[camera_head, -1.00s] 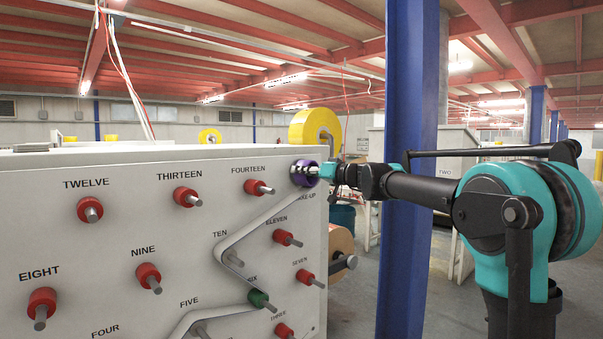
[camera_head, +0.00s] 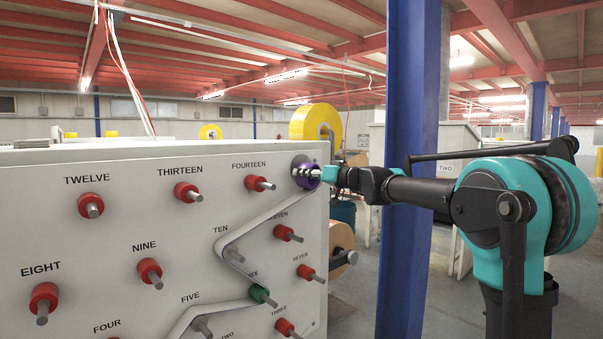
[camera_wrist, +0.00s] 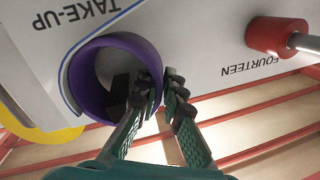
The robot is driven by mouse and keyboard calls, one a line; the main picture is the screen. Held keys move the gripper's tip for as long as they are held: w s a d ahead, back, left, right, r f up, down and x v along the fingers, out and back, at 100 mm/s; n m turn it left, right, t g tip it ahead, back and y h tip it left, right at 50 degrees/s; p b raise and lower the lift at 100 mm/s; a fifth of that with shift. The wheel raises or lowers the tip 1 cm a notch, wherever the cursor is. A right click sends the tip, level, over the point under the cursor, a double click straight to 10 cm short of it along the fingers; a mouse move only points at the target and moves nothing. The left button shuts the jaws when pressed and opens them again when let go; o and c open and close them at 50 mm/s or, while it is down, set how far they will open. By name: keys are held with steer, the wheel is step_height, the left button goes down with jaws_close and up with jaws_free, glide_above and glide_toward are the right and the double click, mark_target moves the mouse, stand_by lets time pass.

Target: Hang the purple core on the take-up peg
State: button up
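The purple core (camera_head: 313,176) is an open ring at the upper right of the white panel, in front of a grey round part. It fills the upper left of the wrist view (camera_wrist: 85,60), beside the TAKE-UP label. My gripper (camera_head: 321,174) is at its right side. In the wrist view my gripper (camera_wrist: 160,85) has one finger inside the ring and one outside, closed on its wall. A white strip (camera_head: 270,215) runs from the core down past other pegs. The take-up peg is not clearly visible; I cannot tell whether the core is around it.
The white panel (camera_head: 120,240) carries several red rollers on metal pins, the FOURTEEN roller (camera_head: 256,183) nearest the core on its left. A green roller (camera_head: 260,294) sits lower down. A blue column (camera_head: 405,250) stands right of the panel. Yellow rolls (camera_head: 306,123) stand behind.

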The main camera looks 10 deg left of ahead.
steer(key=o, duration=0.4)
steer(key=v, duration=1.2)
stand_by(0.6)
steer(key=s+d+f+m+g+h, duration=0.1)
steer(key=s+d+f+h, duration=0.3)
steer(key=f, duration=0.6)
steer(key=s+d+f+m+g+h, duration=0.1)
steer(key=s+d+f, duration=0.1)
steer(key=s+f, duration=0.6)
steer(key=s+d+f+m+g+h, duration=0.1)
steer(key=s+d+f+h, duration=0.2)
steer(key=f, duration=0.8)
steer(key=s+d+f+m+h, duration=0.2)
steer(key=s+d+f+h, duration=0.2)
steer(key=s+d+f, duration=0.4)
steer(key=s+d+f+m+g+h, duration=0.1)
steer(key=s+d+f+m+h, duration=0.2)
steer(key=s+d+f, duration=0.5)
step_height(320, 180, down, 5)
steer(key=shift+s+d+r+h, duration=0.1)
steer(key=shift+s+d+h, duration=0.3)
steer(key=shift+s, duration=0.45)
